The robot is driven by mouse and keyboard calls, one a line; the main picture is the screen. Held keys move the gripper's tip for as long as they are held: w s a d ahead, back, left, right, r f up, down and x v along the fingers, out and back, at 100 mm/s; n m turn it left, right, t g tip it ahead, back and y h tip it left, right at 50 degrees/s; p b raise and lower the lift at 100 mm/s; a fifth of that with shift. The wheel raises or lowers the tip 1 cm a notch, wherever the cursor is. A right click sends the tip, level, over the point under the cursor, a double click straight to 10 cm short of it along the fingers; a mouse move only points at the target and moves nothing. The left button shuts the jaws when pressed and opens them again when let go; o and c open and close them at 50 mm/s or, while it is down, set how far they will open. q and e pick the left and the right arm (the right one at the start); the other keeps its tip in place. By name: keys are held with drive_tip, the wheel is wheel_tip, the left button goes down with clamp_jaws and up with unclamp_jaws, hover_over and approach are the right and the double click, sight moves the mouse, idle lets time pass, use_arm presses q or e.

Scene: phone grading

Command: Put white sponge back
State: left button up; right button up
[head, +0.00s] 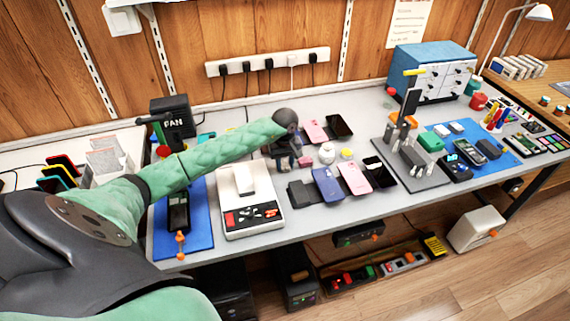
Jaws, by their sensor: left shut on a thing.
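My left gripper (287,160) reaches in from the left over the back middle of the grey table (330,225). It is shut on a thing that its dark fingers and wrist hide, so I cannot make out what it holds. A small pink block (306,162) shows right beside the fingers. A small white rounded item (327,153) stands just right of that, and a small yellow item (346,154) is beside it. I cannot clearly identify a white sponge. My right gripper is not in view.
Phones lie in front of the gripper, including a blue one (327,184) and a pink one (354,177). A white scale (250,212) and a blue mat (168,237) are at left. A grey stand (405,165) and a blue drawer cabinet (432,66) are at right.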

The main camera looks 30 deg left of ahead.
sight(285, 164)
use_arm(q)
drive_tip(key=o, duration=0.9)
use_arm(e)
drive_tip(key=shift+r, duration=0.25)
use_arm(q)
drive_tip(key=shift+o, duration=0.2)
drive_tip(key=shift+r, duration=0.1)
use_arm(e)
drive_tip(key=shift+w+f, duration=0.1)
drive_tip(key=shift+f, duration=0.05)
use_arm(q)
drive_tip(key=shift+r, duration=0.55)
drive_tip(key=shift+r+b, duration=0.45)
drive_tip(key=shift+r, duration=0.2)
wheel_tip(285, 164, up, 10)
drive_tip(key=b, duration=0.3)
drive_tip(key=shift+f, duration=0.2)
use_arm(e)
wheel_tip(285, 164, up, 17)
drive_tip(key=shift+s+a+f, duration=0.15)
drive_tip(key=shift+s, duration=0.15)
